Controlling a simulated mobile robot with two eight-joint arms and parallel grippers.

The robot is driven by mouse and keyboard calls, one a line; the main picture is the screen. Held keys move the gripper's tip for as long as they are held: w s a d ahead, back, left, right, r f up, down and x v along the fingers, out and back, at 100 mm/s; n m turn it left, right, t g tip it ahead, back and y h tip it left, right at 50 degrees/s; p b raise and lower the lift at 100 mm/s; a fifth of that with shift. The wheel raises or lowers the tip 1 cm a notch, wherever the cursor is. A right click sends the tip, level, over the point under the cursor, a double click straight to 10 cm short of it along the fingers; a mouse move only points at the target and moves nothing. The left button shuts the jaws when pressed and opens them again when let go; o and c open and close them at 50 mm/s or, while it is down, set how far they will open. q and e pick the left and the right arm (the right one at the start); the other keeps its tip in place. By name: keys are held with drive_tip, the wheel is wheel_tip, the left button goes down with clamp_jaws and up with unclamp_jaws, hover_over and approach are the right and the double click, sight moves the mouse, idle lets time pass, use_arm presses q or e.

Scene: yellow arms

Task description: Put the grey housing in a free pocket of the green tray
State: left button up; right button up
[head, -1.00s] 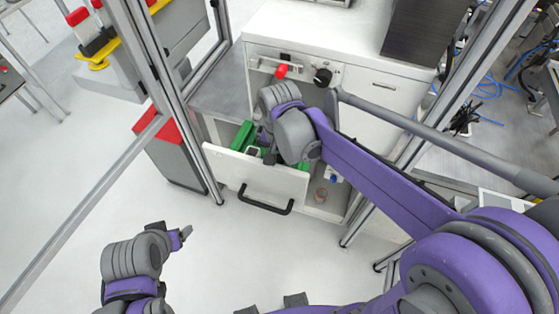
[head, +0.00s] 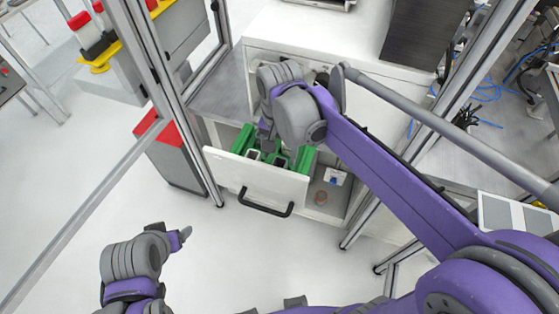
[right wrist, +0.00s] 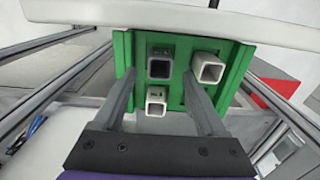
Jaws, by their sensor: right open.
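The green tray (head: 305,159) lies inside the open drawer and also shows in the right wrist view (right wrist: 124,50). In that view three square, hollow grey housings stand in it: one at the upper left (right wrist: 160,64), a paler one at the right (right wrist: 209,68), and one nearer me (right wrist: 156,101). I cannot tell which is the task's housing. My right gripper (right wrist: 159,76) is open over the tray, its fingers apart on either side of the two left housings; nothing is seen clamped. My left gripper (head: 183,235) is above the floor, away from the drawer; its jaw opening is unclear.
The white drawer front (head: 250,178) with a black handle (head: 264,203) stands in front of the tray. A small brown jar (head: 321,198) is right of the drawer. Metal frame posts (head: 172,100) flank the cabinet. The floor at front left is clear.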

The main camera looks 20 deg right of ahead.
wheel_tip(320, 180, up, 6)
drive_tip(key=shift+r, duration=0.1)
idle(1.3)
